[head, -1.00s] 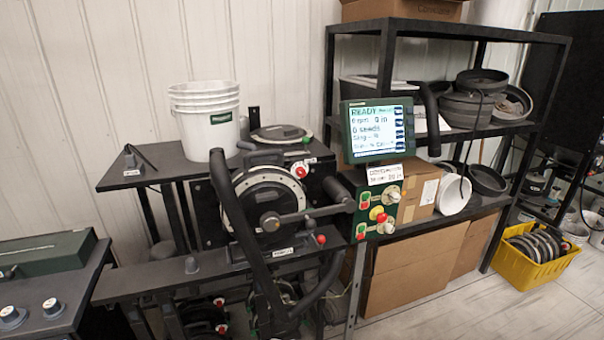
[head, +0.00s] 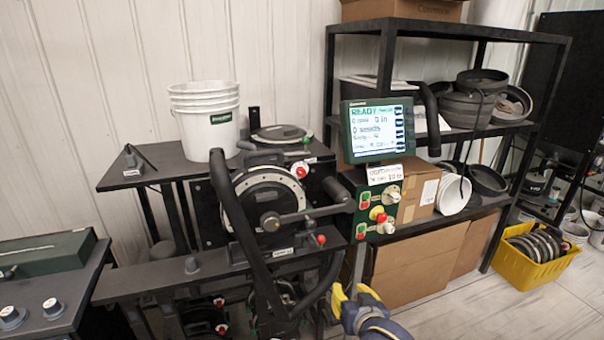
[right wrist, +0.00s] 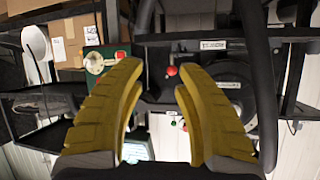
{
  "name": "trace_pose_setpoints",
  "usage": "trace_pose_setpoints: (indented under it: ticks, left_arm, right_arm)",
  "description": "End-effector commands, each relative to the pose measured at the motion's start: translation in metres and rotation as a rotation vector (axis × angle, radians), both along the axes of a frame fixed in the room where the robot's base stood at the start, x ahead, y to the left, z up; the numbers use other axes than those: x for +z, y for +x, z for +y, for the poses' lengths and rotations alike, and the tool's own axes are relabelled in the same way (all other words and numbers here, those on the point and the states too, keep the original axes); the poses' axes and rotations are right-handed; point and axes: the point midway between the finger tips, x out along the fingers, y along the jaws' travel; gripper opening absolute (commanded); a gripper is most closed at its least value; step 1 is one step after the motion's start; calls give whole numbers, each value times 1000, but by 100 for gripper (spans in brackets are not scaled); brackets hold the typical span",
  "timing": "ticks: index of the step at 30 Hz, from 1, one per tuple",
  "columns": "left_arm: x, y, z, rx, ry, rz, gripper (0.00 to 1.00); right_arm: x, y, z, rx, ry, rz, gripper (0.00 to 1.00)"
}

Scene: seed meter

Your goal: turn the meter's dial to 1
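The seed meter (head: 268,196) is a dark round housing with a pale ringed face, mounted on the black stand. A grey bar with a handle (head: 310,213) crosses its front. I cannot make out any dial numbers. A green control box (head: 376,205) to its right carries pale knobs (head: 392,195) and coloured buttons; it also shows in the right wrist view (right wrist: 122,50). My right gripper (head: 352,291) has yellow fingers, below the control box. In the right wrist view it is open and empty (right wrist: 160,78), with a red ball knob (right wrist: 172,71) beyond the fingertips. My left gripper is not in view.
A display screen (head: 379,130) stands above the control box. A thick black hose (head: 245,225) loops in front of the meter. White buckets (head: 208,112) stand on the stand. A shelf (head: 450,35) with boxes and a yellow crate (head: 541,270) are at right. Floor at front right is clear.

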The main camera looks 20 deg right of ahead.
Motion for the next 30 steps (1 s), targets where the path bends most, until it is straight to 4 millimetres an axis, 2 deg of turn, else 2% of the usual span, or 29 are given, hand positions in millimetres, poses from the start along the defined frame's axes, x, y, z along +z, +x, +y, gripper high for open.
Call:
trace_pose_setpoints:
  ticks: [1, 6, 12, 15, 21, 26, 30]
  left_arm:
    - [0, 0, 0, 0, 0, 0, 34]
    - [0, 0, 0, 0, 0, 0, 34]
    - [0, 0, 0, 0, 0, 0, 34]
    - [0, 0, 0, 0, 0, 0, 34]
    - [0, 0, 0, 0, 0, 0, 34]
    - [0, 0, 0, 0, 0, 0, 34]
    - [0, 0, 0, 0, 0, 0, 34]
  right_arm:
    - [25, 20, 4, -17, 88, -65, 34]
    - [100, 67, 17, -43, 385, -246, 34]
    - [172, 97, 27, -33, 653, -389, 34]
    - [195, 104, 30, -23, 741, -430, 34]
    - [216, 112, 33, -12, 818, -464, 34]
    - [218, 126, 34, -12, 826, -464, 34]
    - [217, 148, 35, -12, 824, -463, 34]
